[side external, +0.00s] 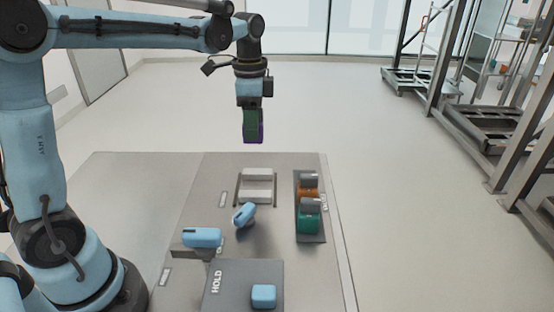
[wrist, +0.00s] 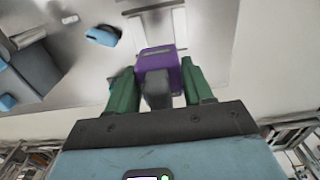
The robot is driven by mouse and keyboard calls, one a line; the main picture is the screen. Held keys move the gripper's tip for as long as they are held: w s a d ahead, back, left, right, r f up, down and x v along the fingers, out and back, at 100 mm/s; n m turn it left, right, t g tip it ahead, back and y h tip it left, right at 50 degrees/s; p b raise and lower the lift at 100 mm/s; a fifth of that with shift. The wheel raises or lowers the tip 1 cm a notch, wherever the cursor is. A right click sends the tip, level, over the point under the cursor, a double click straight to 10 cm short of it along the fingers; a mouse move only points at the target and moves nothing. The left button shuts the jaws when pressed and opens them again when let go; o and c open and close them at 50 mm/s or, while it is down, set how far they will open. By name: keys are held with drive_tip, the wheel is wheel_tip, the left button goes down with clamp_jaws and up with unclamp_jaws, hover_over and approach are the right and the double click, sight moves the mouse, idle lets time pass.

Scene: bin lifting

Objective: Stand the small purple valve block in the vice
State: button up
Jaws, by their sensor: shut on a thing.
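The small purple valve block (wrist: 158,60) is held between the green fingers of my gripper (wrist: 160,80), with a grey part facing the wrist camera. In the side external view my gripper (side external: 253,122) points down, high above the table, and a purple edge of the block (side external: 253,139) shows around the fingers. The likely vice (side external: 257,185), two pale bars in a dark frame, lies on the table below and apart from the block. It also shows in the wrist view (wrist: 179,25), partly hidden behind the block.
A dark tray (side external: 310,239) right of the vice holds orange (side external: 308,193) and teal (side external: 309,223) blocks with grey parts. Blue pieces lie in front: one tilted (side external: 244,214), one on a grey support (side external: 202,237), one (side external: 264,295) on the HOLD plate (side external: 240,277).

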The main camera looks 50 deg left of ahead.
drive_tip(key=shift+f, duration=6.05)
drive_tip(key=shift+f, duration=1.05)
drive_tip(key=o, duration=0.9)
drive_tip(key=shift+w, duration=0.1)
drive_tip(key=shift+o, duration=1.3)
drive_tip(key=shift+r, duration=0.4)
wheel_tip(320, 180, up, 7)
drive_tip(key=shift+r, duration=0.2)
